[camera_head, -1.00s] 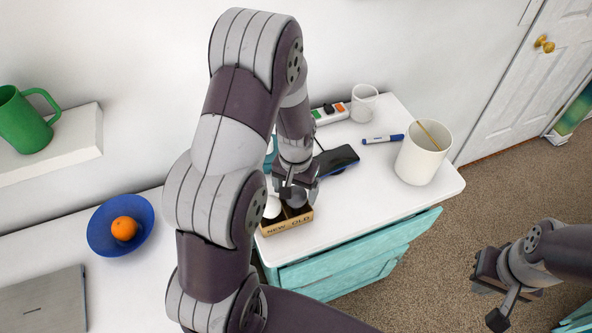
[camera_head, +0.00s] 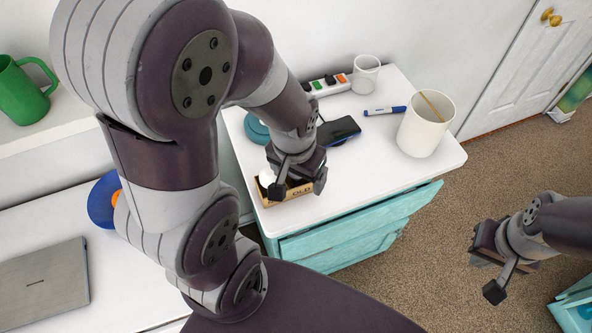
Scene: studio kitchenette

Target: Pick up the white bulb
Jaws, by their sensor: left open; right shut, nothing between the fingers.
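A white bulb (camera_head: 266,177) shows as a small rounded patch in the left part of a small cardboard box (camera_head: 267,200) on the white cabinet top. The box front carries lettering, of which "OLD" can be read. My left gripper (camera_head: 298,188) is open, directly over the box, its fingers pointing down. It hides most of the box's inside and part of the bulb, so I cannot tell whether it touches anything. My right gripper (camera_head: 487,272) is shut and empty, over the carpet at the right, away from the cabinet.
On the cabinet top (camera_head: 370,185) are a white container (camera_head: 420,135), a blue marker (camera_head: 384,111), a dark phone (camera_head: 338,130), a white mug (camera_head: 366,73) and a power strip (camera_head: 322,85). A partly open teal drawer (camera_head: 360,222) juts out below. A laptop (camera_head: 45,287) lies left.

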